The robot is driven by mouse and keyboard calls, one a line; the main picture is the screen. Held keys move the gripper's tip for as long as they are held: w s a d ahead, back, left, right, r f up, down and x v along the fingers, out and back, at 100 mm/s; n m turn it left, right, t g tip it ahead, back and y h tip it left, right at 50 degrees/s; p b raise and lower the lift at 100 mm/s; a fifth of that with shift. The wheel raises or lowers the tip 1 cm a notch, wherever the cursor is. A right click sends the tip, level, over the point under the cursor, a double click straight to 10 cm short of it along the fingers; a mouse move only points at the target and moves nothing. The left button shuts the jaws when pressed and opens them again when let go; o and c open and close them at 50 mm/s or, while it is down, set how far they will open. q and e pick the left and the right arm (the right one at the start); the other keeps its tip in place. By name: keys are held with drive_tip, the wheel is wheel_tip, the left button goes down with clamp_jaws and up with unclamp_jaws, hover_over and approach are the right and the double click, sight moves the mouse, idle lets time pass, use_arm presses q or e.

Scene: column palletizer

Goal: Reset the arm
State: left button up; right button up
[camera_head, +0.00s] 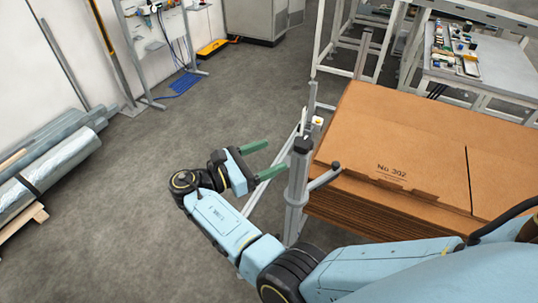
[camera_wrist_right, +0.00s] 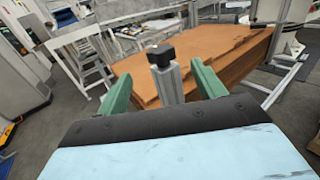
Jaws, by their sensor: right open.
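My right arm comes in from the lower right in the head view. Its gripper (camera_head: 263,159) has two green fingers spread apart, with nothing between them. It is just left of a grey metal post (camera_head: 297,185) that stands at the corner of the cardboard stack. In the right wrist view the open green fingers of the gripper (camera_wrist_right: 162,86) point toward the same post (camera_wrist_right: 168,82), which has a black cap and appears between them from this angle. I cannot tell whether they touch it. My left gripper is not in view.
A large stack of flat brown cardboard (camera_head: 400,150) lies at the right, marked No 302. Wrapped rolls (camera_head: 45,172) lie along the left wall. A workbench (camera_head: 480,70) with small parts stands at the back right. Grey floor (camera_head: 120,230) on the left is clear.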

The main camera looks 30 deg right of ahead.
drive_tip(key=s+d+f+t+y+b, duration=0.1)
drive_tip(key=f+y, duration=0.1)
drive_tip(key=f, duration=0.6)
drive_tip(key=s+d+f+n+t+y+b, duration=0.1)
drive_tip(key=s+f+y, duration=0.1)
drive_tip(key=f, duration=0.6)
drive_tip(key=s+d+f+t+y+b, duration=0.1)
drive_tip(key=f+y+b, duration=0.1)
drive_tip(key=f, duration=0.7)
drive_tip(key=s+f+m+g+y+b, duration=0.1)
drive_tip(key=s+f+y, duration=0.1)
drive_tip(key=s+f, duration=0.45)
drive_tip(key=s+f+m+g+y+b, duration=0.1)
drive_tip(key=s+f+y, duration=0.2)
drive_tip(key=f, duration=0.7)
drive_tip(key=s+f+m+y+b, duration=0.2)
drive_tip(key=s+f+m, duration=0.3)
drive_tip(key=s, duration=0.5)
drive_tip(key=s+f+m+y+b, duration=0.1)
drive_tip(key=s+f+m+y, duration=0.1)
drive_tip(key=s+f+m, duration=0.3)
drive_tip(key=s+f+m+g+y+b, duration=0.1)
drive_tip(key=s+f+m+y+b, duration=0.1)
drive_tip(key=s+f+m, duration=0.3)
drive_tip(key=s+f+y, duration=0.1)
drive_tip(key=s+f, duration=0.3)
drive_tip(key=s, duration=0.5)
drive_tip(key=shift+s+d+b, duration=0.2)
drive_tip(key=shift+s+b, duration=0.1)
drive_tip(key=shift+c, duration=0.4)
